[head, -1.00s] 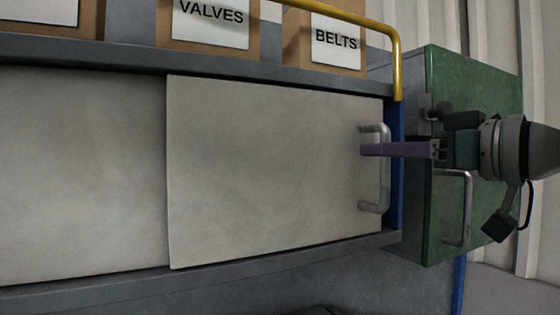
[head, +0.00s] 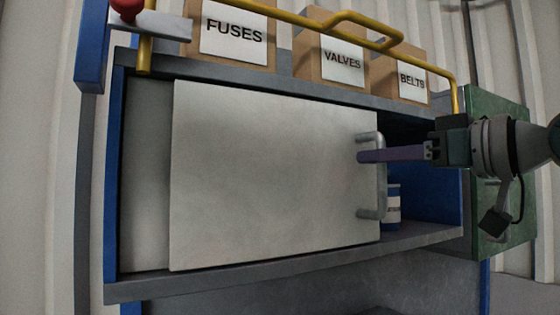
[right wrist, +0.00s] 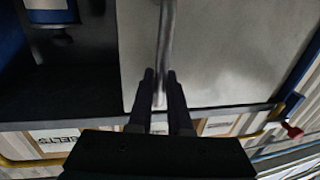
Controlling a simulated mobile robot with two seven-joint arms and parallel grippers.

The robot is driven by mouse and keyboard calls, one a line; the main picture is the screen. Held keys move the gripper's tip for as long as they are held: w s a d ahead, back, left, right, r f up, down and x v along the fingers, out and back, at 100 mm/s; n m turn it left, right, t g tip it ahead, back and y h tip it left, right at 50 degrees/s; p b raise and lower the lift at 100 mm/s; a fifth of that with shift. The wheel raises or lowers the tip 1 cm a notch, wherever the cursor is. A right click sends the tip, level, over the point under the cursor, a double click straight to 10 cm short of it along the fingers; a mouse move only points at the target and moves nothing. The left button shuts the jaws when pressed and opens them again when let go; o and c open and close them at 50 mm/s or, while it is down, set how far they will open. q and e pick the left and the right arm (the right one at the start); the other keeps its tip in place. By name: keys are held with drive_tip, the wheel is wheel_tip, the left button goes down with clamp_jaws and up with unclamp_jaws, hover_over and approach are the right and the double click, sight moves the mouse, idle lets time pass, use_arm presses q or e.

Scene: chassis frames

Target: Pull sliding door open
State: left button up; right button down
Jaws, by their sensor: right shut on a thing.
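The sliding door (head: 275,175) is a pale grey panel in a blue and grey cabinet. It stands partly open, with a dark gap on its right side. Its metal bar handle (head: 382,190) is near its right edge. My right gripper (head: 366,156) reaches in from the right and is shut on the upper part of the handle. In the right wrist view its two dark fingers (right wrist: 160,85) stand on either side of the handle (right wrist: 167,40). The door panel (right wrist: 220,50) also shows there. My left gripper is not in view.
Behind the gap stands a blue can with a white label (head: 392,207) on the cabinet floor. Boxes marked FUSES (head: 234,38), VALVES (head: 342,65) and BELTS (head: 411,78) stand on top behind a yellow rail (head: 300,20). A green cabinet (head: 500,110) is at the right.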

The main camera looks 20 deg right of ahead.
drive_tip(key=shift+a, duration=0.1)
drive_tip(key=c, duration=0.8)
unclamp_jaws()
drive_tip(key=shift+c, duration=0.2)
